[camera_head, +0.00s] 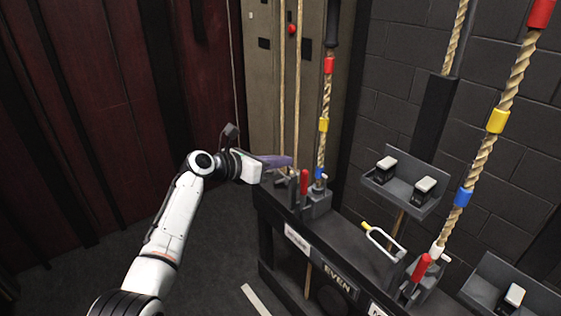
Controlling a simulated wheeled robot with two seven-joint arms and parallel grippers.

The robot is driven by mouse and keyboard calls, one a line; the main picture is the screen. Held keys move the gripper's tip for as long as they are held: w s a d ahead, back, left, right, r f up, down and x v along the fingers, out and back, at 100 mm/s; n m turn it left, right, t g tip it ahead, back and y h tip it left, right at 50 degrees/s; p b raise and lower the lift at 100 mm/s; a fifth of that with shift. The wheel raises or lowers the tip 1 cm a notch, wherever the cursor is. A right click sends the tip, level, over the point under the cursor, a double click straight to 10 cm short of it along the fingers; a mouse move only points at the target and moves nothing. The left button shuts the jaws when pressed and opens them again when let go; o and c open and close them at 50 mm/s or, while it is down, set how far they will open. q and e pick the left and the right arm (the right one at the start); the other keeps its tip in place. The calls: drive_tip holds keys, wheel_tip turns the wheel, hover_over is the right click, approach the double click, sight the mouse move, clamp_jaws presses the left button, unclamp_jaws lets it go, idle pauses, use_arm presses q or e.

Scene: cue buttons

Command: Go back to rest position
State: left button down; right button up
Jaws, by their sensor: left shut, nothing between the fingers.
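My left gripper (279,162) is at the end of the white arm that comes in from the lower left. Its purple-grey fingers are together with nothing between them. It points right, toward the roped lever stand, near a red handle (304,182) and the rope with coloured bands (322,140). I cannot tell whether the fingertips touch anything. Cue buttons with pale tops (386,163) sit in a grey box (398,190) on the right. Another button (515,295) is in a box at the lower right. My right gripper is not in view.
Red curtains (100,110) hang on the left. The floor (225,235) there is mostly clear.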

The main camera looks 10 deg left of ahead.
use_arm(q)
drive_tip(key=shift+f, duration=0.1)
drive_tip(key=s+a+f+m+g+y, duration=0.1)
drive_tip(key=s+a+f+m+y, duration=0.1)
drive_tip(key=s+f+m, duration=0.7)
drive_tip(key=s+a+f+m+y, duration=0.3)
drive_tip(key=s+f, duration=0.4)
drive_tip(key=f, duration=0.6)
drive_tip(key=s+f+m, duration=0.4)
drive_tip(key=s+m, duration=0.5)
drive_tip(key=s, duration=0.5)
drive_tip(key=s+d+f+m+g+y, duration=0.1)
drive_tip(key=s+f+m, duration=0.2)
drive_tip(key=s+m, duration=0.7)
drive_tip(key=s, duration=0.4)
drive_tip(key=shift+s+d+f+m+y, duration=0.25)
drive_tip(key=shift+s+f+m+y, duration=0.05)
drive_tip(key=shift+s+f, duration=0.1)
